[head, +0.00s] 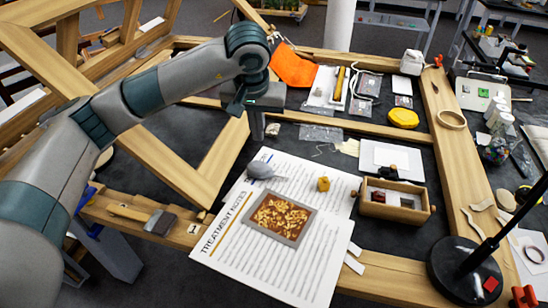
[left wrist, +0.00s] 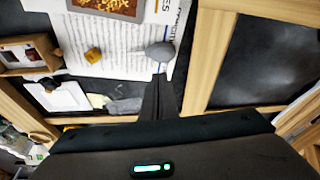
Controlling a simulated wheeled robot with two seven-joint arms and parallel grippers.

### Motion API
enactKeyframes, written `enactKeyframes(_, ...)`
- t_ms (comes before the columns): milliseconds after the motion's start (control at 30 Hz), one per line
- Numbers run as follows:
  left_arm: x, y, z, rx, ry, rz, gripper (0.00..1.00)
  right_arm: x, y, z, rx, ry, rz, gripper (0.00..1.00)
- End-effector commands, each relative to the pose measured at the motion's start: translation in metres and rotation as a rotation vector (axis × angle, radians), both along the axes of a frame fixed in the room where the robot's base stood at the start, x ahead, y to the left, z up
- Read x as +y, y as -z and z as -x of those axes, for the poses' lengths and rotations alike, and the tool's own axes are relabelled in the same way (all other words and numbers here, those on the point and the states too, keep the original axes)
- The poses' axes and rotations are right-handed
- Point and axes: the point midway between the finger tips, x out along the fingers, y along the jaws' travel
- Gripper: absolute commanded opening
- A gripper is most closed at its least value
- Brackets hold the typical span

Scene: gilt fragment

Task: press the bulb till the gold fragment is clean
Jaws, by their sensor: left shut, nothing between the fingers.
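The grey blower bulb (head: 260,169) lies on the printed "Treatment Notes" sheet (head: 225,225). Its thin nozzle points right. The gold fragment (head: 280,218) lies on the same sheet, nearer than the bulb; gold patches show between dark brown areas inside a grey-brown border. My left gripper (head: 257,132) is shut and empty, pointing down just beyond the bulb in the head view. In the left wrist view, the closed fingertips (left wrist: 158,80) appear close to the bulb (left wrist: 161,50), with a gap. Only an edge of the fragment (left wrist: 107,5) shows there. My right gripper is out of view.
A small yellow block (head: 323,184) stands right of the bulb. A wooden box (head: 394,201) sits further right. A lamp with a black base (head: 468,268) stands at front right. Wooden beams frame the dark worktop, and a flat brush (head: 159,222) lies on the left beam.

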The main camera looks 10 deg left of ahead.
Motion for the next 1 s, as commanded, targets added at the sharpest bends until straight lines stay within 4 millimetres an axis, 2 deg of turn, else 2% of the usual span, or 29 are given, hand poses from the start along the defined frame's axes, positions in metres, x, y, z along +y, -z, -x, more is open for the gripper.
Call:
enactKeyframes(267, 0.000, 0.000, -0.010, 0.059, -0.358, 0.081, 0.00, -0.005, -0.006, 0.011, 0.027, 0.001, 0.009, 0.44)
enactKeyframes(1000, 0.006, -0.003, -0.041, 0.158, -1.641, 0.211, 0.00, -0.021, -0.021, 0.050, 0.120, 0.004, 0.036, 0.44)
